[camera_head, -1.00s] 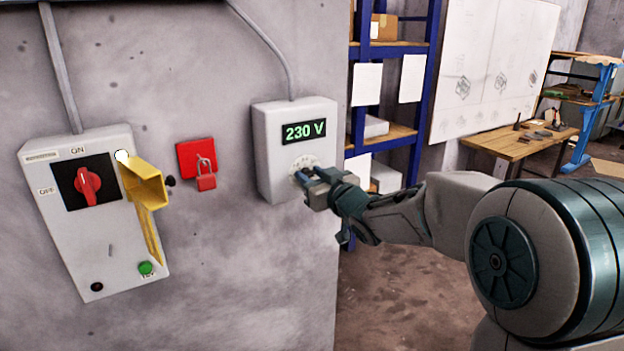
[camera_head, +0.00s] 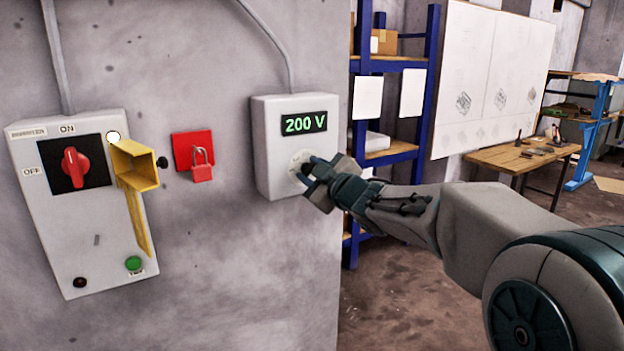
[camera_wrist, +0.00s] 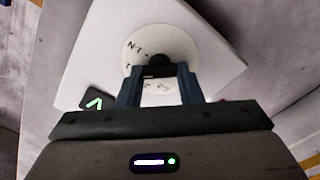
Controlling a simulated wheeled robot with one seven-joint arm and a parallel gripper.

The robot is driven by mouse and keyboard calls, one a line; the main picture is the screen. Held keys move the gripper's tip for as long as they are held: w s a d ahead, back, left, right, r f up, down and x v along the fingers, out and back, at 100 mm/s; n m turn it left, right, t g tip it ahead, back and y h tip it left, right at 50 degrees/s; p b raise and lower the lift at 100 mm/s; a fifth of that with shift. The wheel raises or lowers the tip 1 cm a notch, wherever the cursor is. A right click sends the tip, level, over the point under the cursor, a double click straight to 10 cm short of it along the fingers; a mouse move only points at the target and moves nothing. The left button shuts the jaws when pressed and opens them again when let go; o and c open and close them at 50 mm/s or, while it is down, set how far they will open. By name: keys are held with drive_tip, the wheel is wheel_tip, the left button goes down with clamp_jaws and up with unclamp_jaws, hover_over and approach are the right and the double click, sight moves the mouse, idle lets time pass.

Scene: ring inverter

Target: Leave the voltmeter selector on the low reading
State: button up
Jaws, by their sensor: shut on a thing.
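The voltmeter (camera_head: 282,160) is a white box on the grey wall, and its green display (camera_head: 304,123) reads 200 V. Its selector, a dark knob (camera_wrist: 160,65) on a round pale dial (camera_wrist: 135,50) with small letters, shows in the wrist view. My gripper (camera_head: 310,172) is at the lower front of the voltmeter, its fingers shut on the selector knob. In the wrist view the two blue fingers (camera_wrist: 160,80) stand either side of the knob. In the head view the gripper hides most of the dial.
Left on the wall is an inverter box (camera_head: 90,225) with a red rotary switch (camera_head: 74,167) and a yellow cover (camera_head: 134,165) sticking out. A red padlock (camera_head: 201,172) hangs between the boxes. Blue shelving (camera_head: 425,80) and a wooden table (camera_head: 515,158) stand behind at right.

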drive_tip(key=shift+n, duration=0.3)
drive_tip(key=o, duration=1)
drive_tip(key=v, duration=1.4)
